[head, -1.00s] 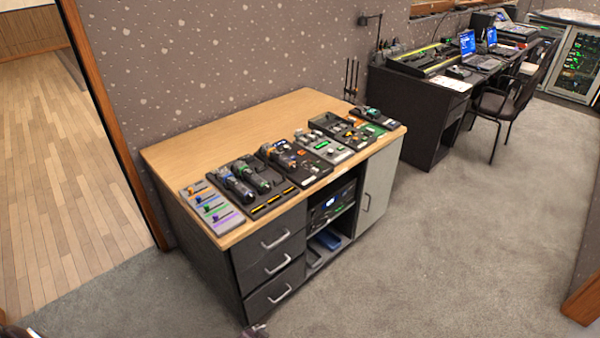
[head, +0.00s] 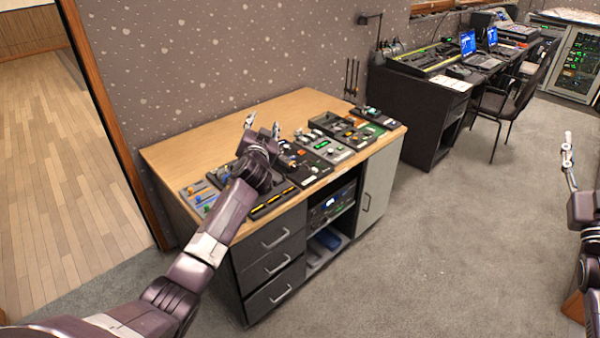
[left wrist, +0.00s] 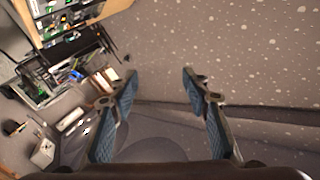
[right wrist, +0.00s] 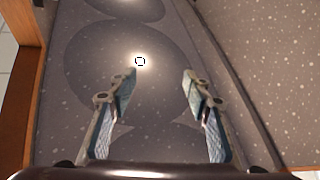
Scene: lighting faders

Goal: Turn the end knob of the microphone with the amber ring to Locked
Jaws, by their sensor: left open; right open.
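My left gripper (head: 262,128) reaches over the wooden bench and hides most of the dark microphone tray (head: 278,205) behind its hand and forearm. It is open and empty, and its spread fingers also show in the left wrist view (left wrist: 160,88). No microphone with an amber ring can be made out now, and no end knob or Locked mark is readable. My right gripper (head: 569,160) is at the right edge, away from the bench. It is open and empty in the right wrist view (right wrist: 159,88).
A fader panel (head: 198,194) lies at the bench's left front corner. Several more control panels, such as a grey one (head: 324,148), run along the front edge. The rear of the bench top (head: 200,150) is clear. A dark desk (head: 425,110) and chair (head: 502,103) stand farther right.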

